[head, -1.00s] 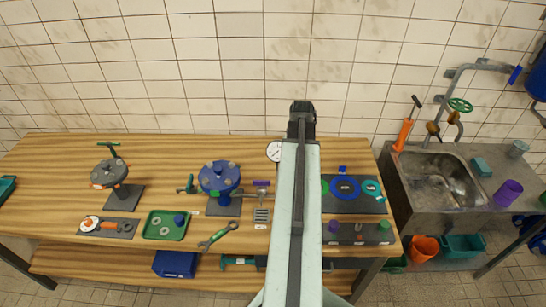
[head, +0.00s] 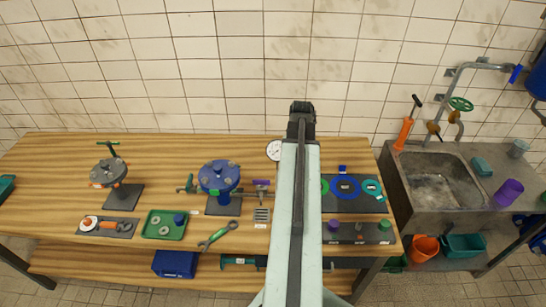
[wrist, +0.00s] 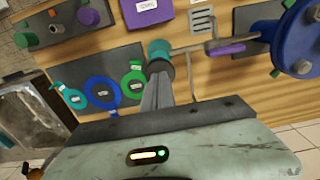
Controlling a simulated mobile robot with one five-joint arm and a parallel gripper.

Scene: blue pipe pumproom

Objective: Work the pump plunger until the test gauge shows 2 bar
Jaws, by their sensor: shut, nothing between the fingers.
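An orange hand pump (head: 402,136) with a black T-handled plunger (head: 416,102) leans at the sink's left edge in the head view. A round white-faced gauge (head: 273,151) stands on the bench just left of my arm, partly hidden by it; its reading is too small to tell. My gripper (head: 302,107) is beyond the bench's middle, left of the orange pump and apart from it. In the wrist view my gripper (wrist: 157,82) is shut and empty, pointing toward a teal pipe end (wrist: 159,52); I cannot tell whether they touch.
A blue flanged body (head: 219,177) on a stand and a grey flanged one (head: 109,172) stand on the bench. A mat with rings (head: 370,205) lies right of my arm. The sink (head: 440,210) and a wall pipe (head: 455,85) are at right. Bare bench lies at back left.

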